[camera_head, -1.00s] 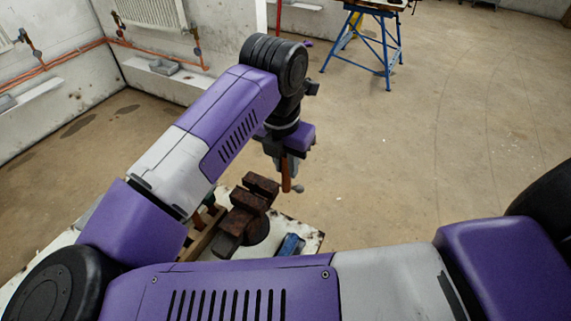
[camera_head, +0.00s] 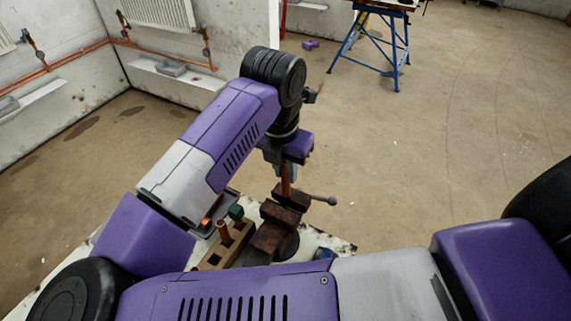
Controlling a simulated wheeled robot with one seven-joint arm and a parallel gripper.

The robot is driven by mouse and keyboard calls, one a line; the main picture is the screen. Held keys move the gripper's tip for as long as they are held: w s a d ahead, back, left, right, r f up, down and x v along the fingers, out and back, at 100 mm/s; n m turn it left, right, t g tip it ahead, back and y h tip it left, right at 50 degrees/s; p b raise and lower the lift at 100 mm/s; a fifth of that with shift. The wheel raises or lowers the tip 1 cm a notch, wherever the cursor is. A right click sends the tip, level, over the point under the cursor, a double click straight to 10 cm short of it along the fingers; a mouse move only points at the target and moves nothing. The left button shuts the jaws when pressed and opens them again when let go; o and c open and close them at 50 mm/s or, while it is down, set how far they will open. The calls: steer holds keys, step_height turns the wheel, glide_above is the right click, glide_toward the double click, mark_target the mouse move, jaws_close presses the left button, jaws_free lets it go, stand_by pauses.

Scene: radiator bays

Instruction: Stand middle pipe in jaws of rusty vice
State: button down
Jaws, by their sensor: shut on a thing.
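My gripper (camera_head: 281,166) points down and is shut on an upright copper pipe (camera_head: 285,182). The pipe's lower part shows just above the far end of the rusty vice (camera_head: 268,238). Its lower end is hidden, so I cannot tell whether it is between the jaws or behind them. The vice is dark reddish-brown, with a grey handle (camera_head: 318,199) sticking out to the right. A wooden rack (camera_head: 212,258) left of the vice holds another copper pipe (camera_head: 224,233). My arm hides part of the bench.
The vice and rack stand on a worn white bench top (camera_head: 340,246). A small green object (camera_head: 236,212) is by the rack, and a blue object (camera_head: 324,254) lies right of the vice. A blue trestle (camera_head: 380,45) stands far off. The floor to the right is clear.

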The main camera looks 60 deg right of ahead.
mark_target(286, 189)
steer(key=shift+f, duration=0.95)
steer(key=shift+f+b, duration=0.45)
steer(key=shift+b, duration=0.75)
steer(key=shift+f+b, duration=0.5)
steer(key=shift+b, duration=0.4)
steer(key=shift+f+b, duration=1.35)
steer(key=shift+b, duration=0.25)
